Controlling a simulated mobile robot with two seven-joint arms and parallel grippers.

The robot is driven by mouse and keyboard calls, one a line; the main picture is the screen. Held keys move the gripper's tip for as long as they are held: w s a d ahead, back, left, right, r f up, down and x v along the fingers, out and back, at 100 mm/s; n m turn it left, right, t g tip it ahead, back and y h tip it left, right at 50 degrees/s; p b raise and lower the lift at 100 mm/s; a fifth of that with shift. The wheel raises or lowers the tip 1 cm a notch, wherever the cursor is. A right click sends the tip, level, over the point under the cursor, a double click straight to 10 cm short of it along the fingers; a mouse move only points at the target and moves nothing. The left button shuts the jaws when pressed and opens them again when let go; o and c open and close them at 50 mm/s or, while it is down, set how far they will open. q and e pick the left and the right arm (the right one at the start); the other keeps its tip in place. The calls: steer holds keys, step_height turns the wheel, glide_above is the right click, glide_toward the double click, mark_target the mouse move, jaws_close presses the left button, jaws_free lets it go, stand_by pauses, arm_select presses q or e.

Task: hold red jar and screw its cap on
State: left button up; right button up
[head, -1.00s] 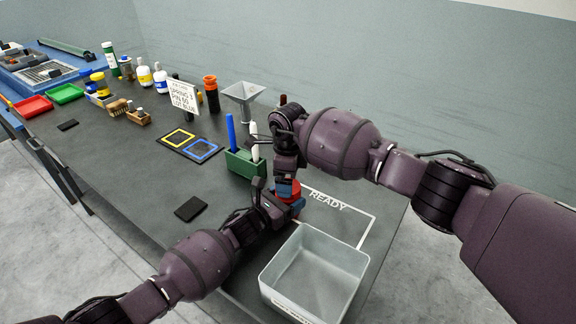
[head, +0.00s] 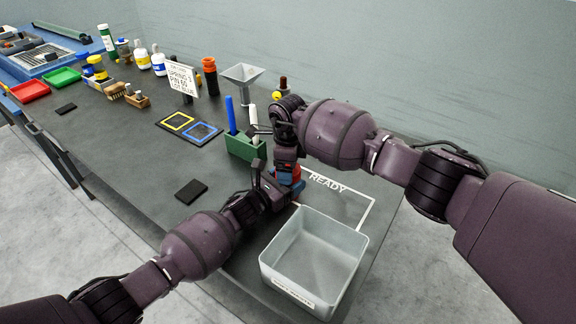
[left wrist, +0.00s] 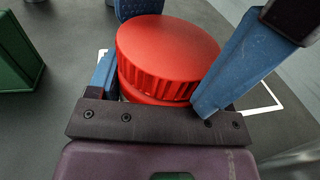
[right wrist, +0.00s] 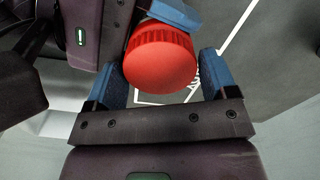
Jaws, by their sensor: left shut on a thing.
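The red jar (left wrist: 150,95) stands upright between the blue fingers of my left gripper (left wrist: 165,75), which is shut on it. A broad red cap (left wrist: 168,45) with a ribbed rim sits on top of the jar; I cannot tell how tightly. The cap also shows in the right wrist view (right wrist: 160,58). My right gripper (right wrist: 162,75) is open, with its blue fingers apart on either side of the cap and no clear grip on it. In the head view my left gripper (head: 280,190) comes in low and my right from above, hiding most of the jar.
A grey open bin (head: 350,240) stands in front, beside the READY outline (head: 350,200). A green holder (head: 240,147) with pens is close on the left. A funnel (head: 243,78), bottles and red (head: 30,92) and green trays stand farther back. The table's front left is mostly clear.

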steer(key=shift+o, duration=1.4)
steer(key=shift+r, duration=0.1)
steer(key=shift+r, duration=2.15)
steer(key=shift+o, duration=0.3)
steer(key=shift+r, duration=0.1)
step_height(320, 180, up, 12)
arm_select(q)
steer(key=o, duration=1.7)
steer(key=shift+o, duration=0.2)
steer(key=shift+s+a, duration=0.1)
